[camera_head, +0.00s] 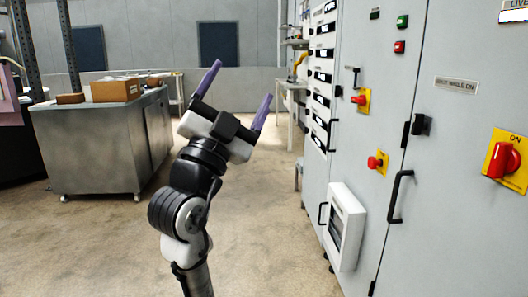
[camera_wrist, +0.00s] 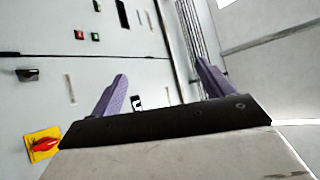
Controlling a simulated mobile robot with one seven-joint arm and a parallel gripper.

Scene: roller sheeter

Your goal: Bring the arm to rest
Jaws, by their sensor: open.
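My gripper (camera_head: 239,94) is raised in the middle of the head view, with its two purple fingers spread wide and nothing between them. It is apart from the cabinet and touches nothing that I can see. In the wrist view my gripper (camera_wrist: 162,80) also shows both purple fingers apart, with the cabinet front behind them.
A grey electrical cabinet (camera_head: 398,65) fills the right side, with a red rotary switch (camera_head: 503,160), a black handle (camera_head: 398,196) and a white box (camera_head: 345,228) jutting from its front. A metal cart (camera_head: 95,150) with cardboard boxes stands at left. Open floor (camera_head: 265,215) lies between them.

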